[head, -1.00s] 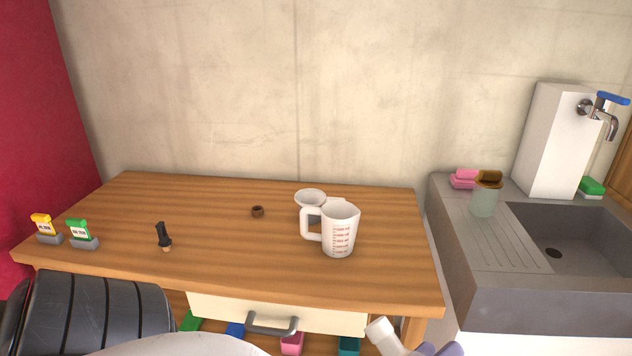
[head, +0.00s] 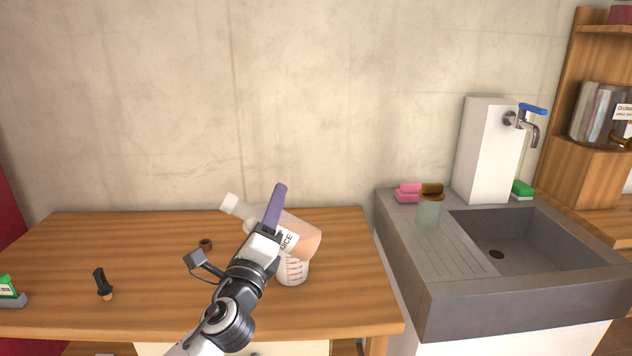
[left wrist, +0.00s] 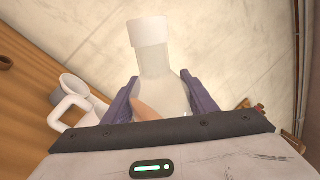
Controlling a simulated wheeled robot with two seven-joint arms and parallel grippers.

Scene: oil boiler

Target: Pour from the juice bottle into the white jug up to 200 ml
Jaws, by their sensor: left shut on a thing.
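The juice bottle (head: 297,228) is clear, with a white top and pinkish-orange juice lying toward its base. It is tilted, its neck up to the left and its base down to the right. My left gripper (head: 272,220), with purple fingers, is shut around the bottle above the table. The white jug (head: 292,271) with red marks stands upright on the table, partly hidden behind the bottle and my arm. Its handle shows in the left wrist view (left wrist: 73,112), left of the bottle (left wrist: 155,75). My right gripper is out of view.
The stone sink (head: 500,265) is at the right. The table's left part is mostly clear.

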